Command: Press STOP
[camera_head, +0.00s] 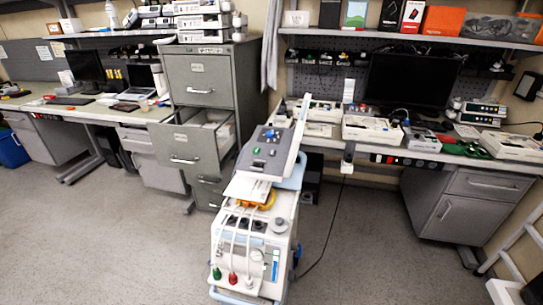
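No button with a readable STOP label shows at this size. A white wheeled medical machine (232,238) stands in the middle foreground, with a tilted grey panel (259,160) on top carrying small green and blue controls. White pump-like devices lie on the right bench, one at its middle (373,131) and one at its right end (512,146). A smaller grey-white device (421,139) sits between them. A stack of two units with lit displays (482,114) stands behind. More white devices (205,21) are stacked on the filing cabinet. Neither of my grippers is in view.
A grey filing cabinet (201,82) with one drawer (190,148) pulled open stands left of the machine. A black monitor (412,80) stands on the right bench. A white ladder-like frame (505,262) is at lower right. The grey floor is clear left and right of the machine.

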